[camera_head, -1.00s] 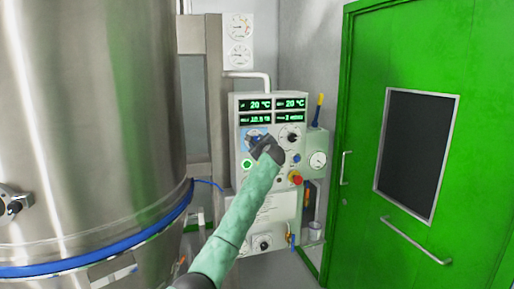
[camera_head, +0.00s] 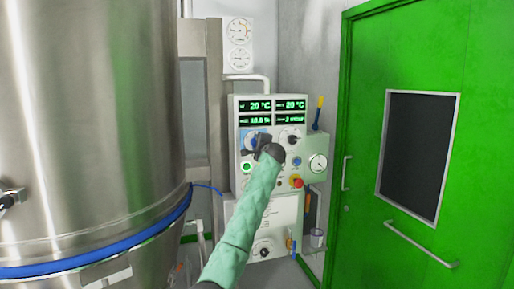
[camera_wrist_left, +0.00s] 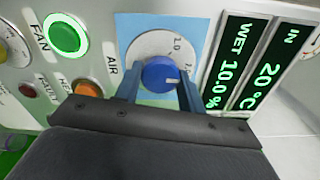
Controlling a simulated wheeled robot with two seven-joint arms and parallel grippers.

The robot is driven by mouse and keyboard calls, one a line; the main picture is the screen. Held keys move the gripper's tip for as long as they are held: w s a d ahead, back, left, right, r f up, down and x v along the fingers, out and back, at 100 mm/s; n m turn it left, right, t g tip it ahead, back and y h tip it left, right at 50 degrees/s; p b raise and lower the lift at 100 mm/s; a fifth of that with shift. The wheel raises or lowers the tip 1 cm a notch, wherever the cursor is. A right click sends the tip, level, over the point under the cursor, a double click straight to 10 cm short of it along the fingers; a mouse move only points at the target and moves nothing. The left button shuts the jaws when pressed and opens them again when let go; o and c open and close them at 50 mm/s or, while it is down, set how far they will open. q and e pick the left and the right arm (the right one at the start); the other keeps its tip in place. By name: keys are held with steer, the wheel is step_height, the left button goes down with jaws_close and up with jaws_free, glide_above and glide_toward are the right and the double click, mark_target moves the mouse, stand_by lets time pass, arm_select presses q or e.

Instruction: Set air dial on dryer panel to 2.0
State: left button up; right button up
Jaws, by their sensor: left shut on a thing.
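The air dial is a blue knob (camera_wrist_left: 160,73) on a white disc with a light-blue backing, beside the label AIR in the left wrist view. A scale mark 1.0 shows above it, and another mark starting with 2 is partly covered by a finger. A small white pointer line on the knob faces the lower right. My left gripper (camera_wrist_left: 160,84) is shut on the knob, one finger on each side. In the head view my left gripper (camera_head: 262,146) reaches the dryer panel (camera_head: 236,180) and partly hides the dial (camera_head: 252,137). My right gripper is not in view.
A second dial (camera_head: 292,138) sits right of the air dial, under green displays (camera_head: 272,112). A lit green FAN button (camera_wrist_left: 65,38) and a red emergency knob (camera_head: 296,181) are close by. A large steel vessel (camera_head: 90,120) stands left, a green door (camera_head: 360,150) right.

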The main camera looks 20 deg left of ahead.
arm_select(q)
steer(key=shift+f, duration=0.15)
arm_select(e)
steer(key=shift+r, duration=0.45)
arm_select(q)
steer(key=o, duration=1)
steer(key=shift+c, duration=0.2)
steer(key=shift+s, duration=0.1)
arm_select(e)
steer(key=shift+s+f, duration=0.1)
arm_select(q)
steer(key=b+v, duration=0.2)
steer(key=v, duration=0.5)
steer(key=shift+s+d, duration=0.2)
steer(key=shift+s, duration=0.05)
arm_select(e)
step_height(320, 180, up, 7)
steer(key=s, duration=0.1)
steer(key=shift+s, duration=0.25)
arm_select(q)
steer(key=shift+n, duration=0.3)
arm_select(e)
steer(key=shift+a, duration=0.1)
